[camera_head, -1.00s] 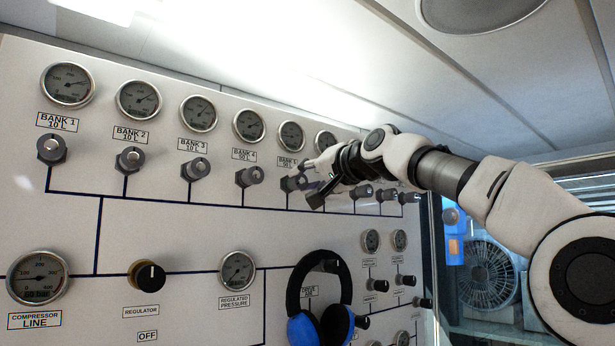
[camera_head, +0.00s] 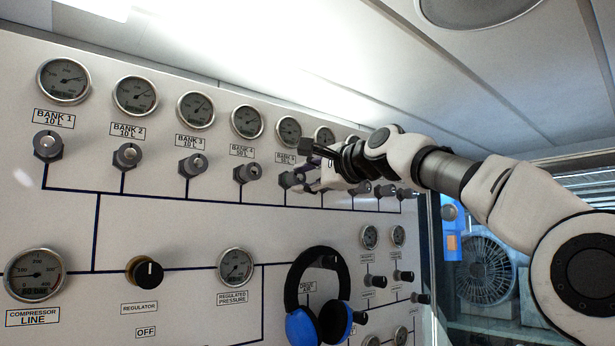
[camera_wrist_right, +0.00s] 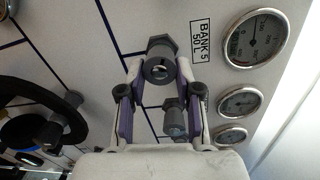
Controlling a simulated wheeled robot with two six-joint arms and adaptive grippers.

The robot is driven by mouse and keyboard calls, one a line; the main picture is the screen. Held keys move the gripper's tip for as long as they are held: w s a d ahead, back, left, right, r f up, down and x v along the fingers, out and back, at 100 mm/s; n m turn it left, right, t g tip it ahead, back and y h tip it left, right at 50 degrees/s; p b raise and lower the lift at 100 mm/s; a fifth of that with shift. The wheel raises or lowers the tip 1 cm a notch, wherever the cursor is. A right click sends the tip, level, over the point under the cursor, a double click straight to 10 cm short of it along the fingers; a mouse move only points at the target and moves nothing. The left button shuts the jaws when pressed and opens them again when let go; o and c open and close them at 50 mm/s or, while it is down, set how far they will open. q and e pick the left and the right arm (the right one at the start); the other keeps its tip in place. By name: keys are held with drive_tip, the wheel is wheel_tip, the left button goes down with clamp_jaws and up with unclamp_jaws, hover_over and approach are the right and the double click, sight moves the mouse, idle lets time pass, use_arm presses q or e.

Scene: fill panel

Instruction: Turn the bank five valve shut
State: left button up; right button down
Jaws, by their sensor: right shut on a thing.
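The bank five valve (camera_head: 288,180) is a grey knob on the white panel, under a gauge and a label. In the right wrist view the valve knob (camera_wrist_right: 159,66) sits between the two fingers of the gripper (camera_wrist_right: 158,80), beside the label BANK 5 50 L (camera_wrist_right: 199,41). The fingers are closed on the knob's sides. My left gripper is in neither view.
The bank four valve (camera_head: 248,173) is close on the left. More valves (camera_head: 362,188) stand close on the right, partly behind my arm. Blue and black headphones (camera_head: 318,290) hang below on the panel. The regulator knob (camera_head: 148,272) is lower left.

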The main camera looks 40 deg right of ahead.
drive_tip(key=m, duration=0.6)
drive_tip(key=shift+a+r, duration=0.1)
drive_tip(key=m+b, duration=0.1)
drive_tip(key=m, duration=0.5)
drive_tip(key=shift+a+m+t, duration=0.1)
drive_tip(key=shift+m+t, duration=0.2)
drive_tip(key=shift+w, duration=0.1)
drive_tip(key=c, duration=0.9)
unclamp_jaws()
drive_tip(key=shift+o, duration=0.6)
drive_tip(key=shift+w+a+f, duration=0.1)
drive_tip(key=shift+w+f, duration=0.1)
drive_tip(key=shift+w, duration=0.05)
drive_tip(key=shift+s+y, duration=0.1)
drive_tip(key=shift+y, duration=0.3)
